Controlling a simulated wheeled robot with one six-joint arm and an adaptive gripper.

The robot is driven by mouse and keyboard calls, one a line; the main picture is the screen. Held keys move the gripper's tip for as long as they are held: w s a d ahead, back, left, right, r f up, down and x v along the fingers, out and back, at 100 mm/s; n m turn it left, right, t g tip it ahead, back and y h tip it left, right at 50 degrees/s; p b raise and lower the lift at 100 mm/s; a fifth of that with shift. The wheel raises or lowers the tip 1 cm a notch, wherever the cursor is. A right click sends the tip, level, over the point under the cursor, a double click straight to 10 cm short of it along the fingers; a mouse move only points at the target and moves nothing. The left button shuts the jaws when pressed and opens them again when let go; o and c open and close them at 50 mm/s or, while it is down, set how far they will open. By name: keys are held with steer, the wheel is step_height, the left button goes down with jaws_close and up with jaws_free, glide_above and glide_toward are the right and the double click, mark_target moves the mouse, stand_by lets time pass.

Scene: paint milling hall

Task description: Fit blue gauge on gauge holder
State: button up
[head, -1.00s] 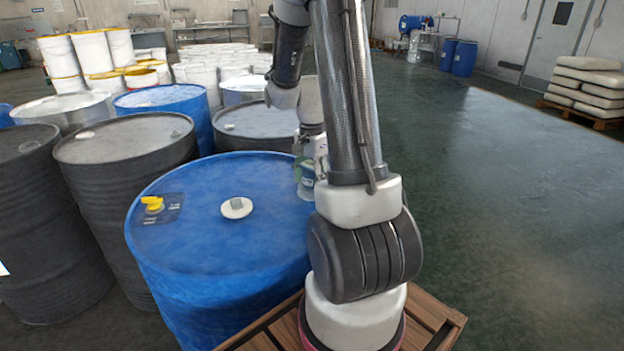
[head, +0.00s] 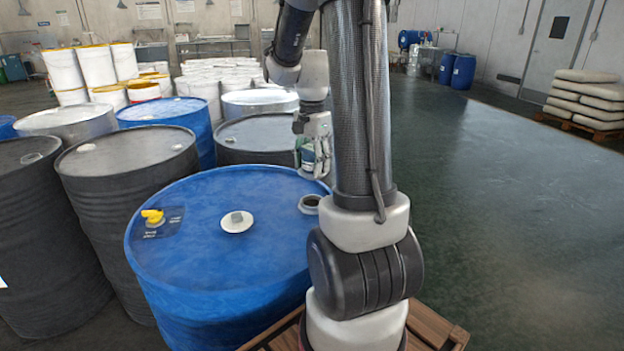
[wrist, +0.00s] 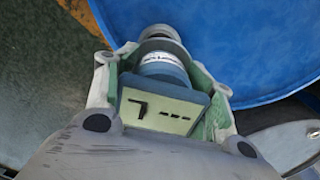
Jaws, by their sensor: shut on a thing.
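My gripper (head: 316,146) is shut on the blue gauge (head: 308,158), holding it above the right rim of the blue drum. In the wrist view the gauge (wrist: 166,72) sits between the green-padded fingers, its pale display facing the camera and its blue round body pointing away. A pale ring with a dark opening (head: 310,204), which looks like the gauge holder, is at the drum's right edge. It stands empty below the gauge, with a visible gap. In the wrist view a grey round part shows beyond the gauge; I cannot tell whether it is the ring.
Dark drums (head: 125,190) stand close at left and behind. Open green floor (head: 480,220) lies to the right.

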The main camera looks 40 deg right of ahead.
step_height(320, 180, up, 12)
steer(key=shift+f, duration=0.1)
stand_by(1.4)
